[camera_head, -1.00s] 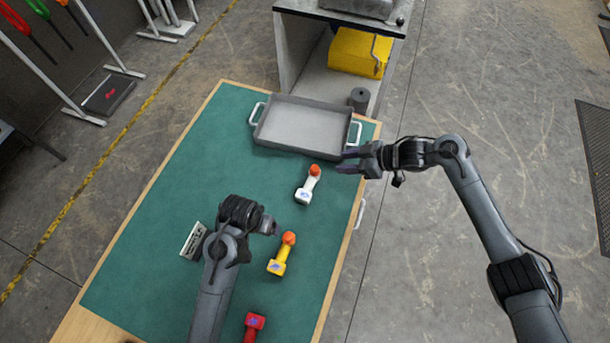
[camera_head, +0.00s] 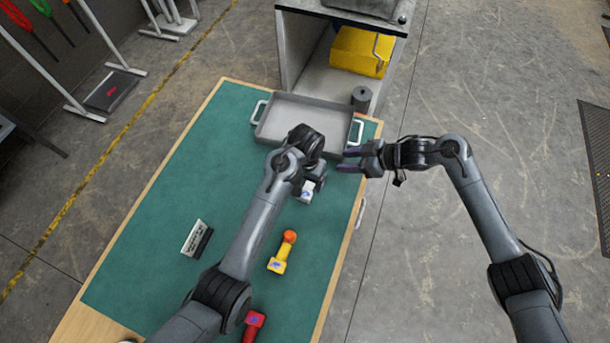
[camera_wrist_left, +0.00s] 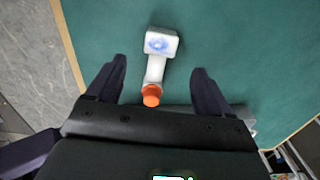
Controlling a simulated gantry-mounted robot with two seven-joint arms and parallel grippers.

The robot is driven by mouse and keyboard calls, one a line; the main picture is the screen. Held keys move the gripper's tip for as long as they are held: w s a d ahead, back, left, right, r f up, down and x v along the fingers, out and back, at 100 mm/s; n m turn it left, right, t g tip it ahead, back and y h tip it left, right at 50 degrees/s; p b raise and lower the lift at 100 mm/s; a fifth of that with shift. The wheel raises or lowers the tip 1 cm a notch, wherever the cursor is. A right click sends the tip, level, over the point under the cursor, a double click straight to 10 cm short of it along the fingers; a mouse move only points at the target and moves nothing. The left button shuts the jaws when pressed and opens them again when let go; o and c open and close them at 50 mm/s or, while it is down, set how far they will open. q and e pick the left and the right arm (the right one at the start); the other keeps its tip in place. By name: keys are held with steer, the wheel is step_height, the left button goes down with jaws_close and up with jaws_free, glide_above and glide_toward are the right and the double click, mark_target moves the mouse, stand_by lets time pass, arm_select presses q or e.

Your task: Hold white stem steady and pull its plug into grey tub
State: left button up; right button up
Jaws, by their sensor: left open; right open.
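The white stem (camera_head: 307,191) stands or lies on the green table top, mostly hidden by my left wrist in the head view. The left wrist view shows the white stem (camera_wrist_left: 158,62) with its orange plug (camera_wrist_left: 151,95) at the end nearer the wrist. My left gripper (camera_wrist_left: 156,68) is open, with one finger on each side of the stem and clear gaps between. My right gripper (camera_head: 348,160) is open and empty beside the table's right edge, right of the stem. The grey tub (camera_head: 300,111) sits at the table's far end, behind my left wrist.
A yellow stem (camera_head: 279,262) with an orange plug and a red stem (camera_head: 253,322) lie nearer on the table. A small white and black sign (camera_head: 196,239) is at left. A cabinet with a yellow box (camera_head: 360,52) stands beyond.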

mark_target(305, 191)
arm_select(q)
step_height(305, 191, down, 8)
steer(key=shift+f, duration=0.15)
stand_by(0.3)
